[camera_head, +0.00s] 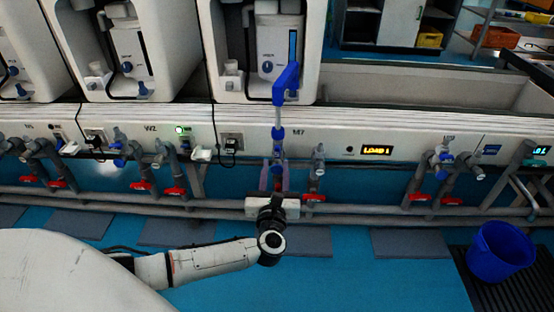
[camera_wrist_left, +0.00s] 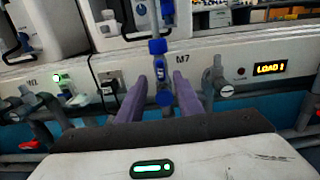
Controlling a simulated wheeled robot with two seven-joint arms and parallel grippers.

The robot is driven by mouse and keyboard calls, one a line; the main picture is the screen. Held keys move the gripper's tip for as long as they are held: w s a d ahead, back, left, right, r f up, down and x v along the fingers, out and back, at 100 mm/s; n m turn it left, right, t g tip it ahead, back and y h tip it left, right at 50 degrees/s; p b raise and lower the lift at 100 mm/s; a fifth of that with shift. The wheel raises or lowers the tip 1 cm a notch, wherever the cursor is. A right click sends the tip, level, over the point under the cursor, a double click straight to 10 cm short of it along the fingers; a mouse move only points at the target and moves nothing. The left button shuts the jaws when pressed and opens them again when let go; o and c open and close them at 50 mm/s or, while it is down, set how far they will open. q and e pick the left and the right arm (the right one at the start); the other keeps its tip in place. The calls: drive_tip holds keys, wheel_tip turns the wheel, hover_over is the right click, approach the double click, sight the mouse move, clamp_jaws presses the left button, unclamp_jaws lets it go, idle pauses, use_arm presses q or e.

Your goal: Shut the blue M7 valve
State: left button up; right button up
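The M7 station shows a blue valve (camera_head: 278,134) just left of the "M7" label, on an upright pipe with a blue angled piece (camera_head: 287,80) at its top. In the left wrist view the blue valve parts (camera_wrist_left: 158,47) stand near the middle, left of the label. My left gripper (camera_head: 274,180) is in front of the M7 pipe, below the upper blue part. Its two purple-looking fingers are spread, one on each side of the blue parts in the wrist view (camera_wrist_left: 160,98). I cannot tell whether either finger touches them. My right gripper is not in view.
Grey pipes with red-handled valves (camera_head: 314,198) run along the panel's lower front, close to the gripper. The W2 station's pipes (camera_head: 130,152) are to the left. A lit "LOAD 1" display (camera_head: 376,150) is to the right. A blue bucket (camera_head: 500,252) stands at the lower right.

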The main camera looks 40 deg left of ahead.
sight(277, 153)
use_arm(q)
drive_tip(key=b+x, duration=0.1)
drive_tip(key=x, duration=0.4)
drive_tip(key=shift+w+a+f, duration=0.1)
drive_tip(key=shift+w, duration=0.15)
drive_tip(key=shift+w+a+b, duration=0.2)
drive_tip(key=shift+w+b, duration=0.1)
drive_tip(key=shift+w, duration=0.1)
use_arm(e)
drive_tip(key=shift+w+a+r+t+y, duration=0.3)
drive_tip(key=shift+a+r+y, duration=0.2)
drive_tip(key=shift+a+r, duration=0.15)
use_arm(q)
drive_tip(key=shift+c, duration=0.2)
clamp_jaws()
